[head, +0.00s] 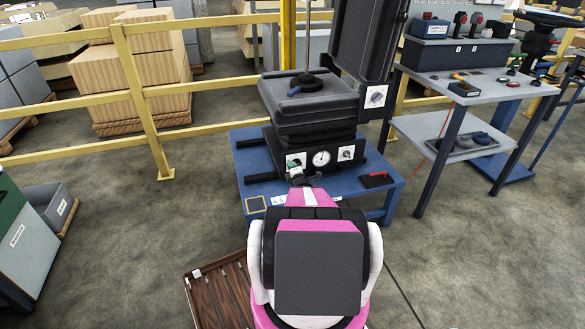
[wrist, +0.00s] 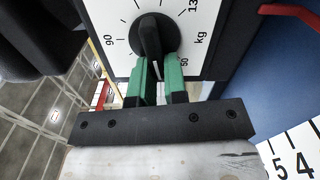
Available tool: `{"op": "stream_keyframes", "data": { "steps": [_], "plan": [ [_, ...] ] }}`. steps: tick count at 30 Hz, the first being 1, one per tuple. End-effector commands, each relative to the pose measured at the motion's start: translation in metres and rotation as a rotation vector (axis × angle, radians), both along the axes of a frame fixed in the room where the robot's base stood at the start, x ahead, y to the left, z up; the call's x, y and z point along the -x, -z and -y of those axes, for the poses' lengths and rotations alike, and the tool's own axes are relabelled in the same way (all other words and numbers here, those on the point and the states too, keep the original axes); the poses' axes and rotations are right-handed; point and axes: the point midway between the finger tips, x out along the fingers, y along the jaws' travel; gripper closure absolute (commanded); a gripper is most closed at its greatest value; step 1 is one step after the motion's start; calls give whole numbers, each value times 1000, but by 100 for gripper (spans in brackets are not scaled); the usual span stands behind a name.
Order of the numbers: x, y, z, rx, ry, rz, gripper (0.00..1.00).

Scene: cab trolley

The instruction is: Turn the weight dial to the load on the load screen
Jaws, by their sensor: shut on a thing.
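The weight dial is a black knob (wrist: 153,36) on a white plate (wrist: 118,18) marked with ticks, "kg" and numbers including 90. In the wrist view the two green fingers of my gripper (wrist: 157,66) are closed on the lower part of this knob, one on each side. A white pointer mark shows on the knob between them. In the head view my gripper (head: 298,171) is at the left white plate (head: 296,160) on the front of the black seat base; my arm hides part of this area. I cannot make out a load screen reading.
A round white gauge (head: 321,158) and another dial (head: 346,153) sit to the right on the same base. A red-handled item (head: 376,179) lies on the blue stand (head: 392,192). A yellow railing (head: 145,92) runs behind. A grey workbench (head: 470,88) stands at right.

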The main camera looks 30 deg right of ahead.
Motion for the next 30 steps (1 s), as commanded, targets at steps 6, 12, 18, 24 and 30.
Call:
{"op": "stream_keyframes", "data": {
  "steps": [6, 12, 18, 24, 30],
  "plan": [
    [1, 2, 0, 42, 1, -14, 100],
    [1, 3, 0, 52, 1, -16, 100],
    [1, 3, 0, 50, 1, -17, 100],
    [1, 2, 0, 51, 1, -16, 62],
    [1, 2, 0, 51, 0, -14, 62]
  ]
}}
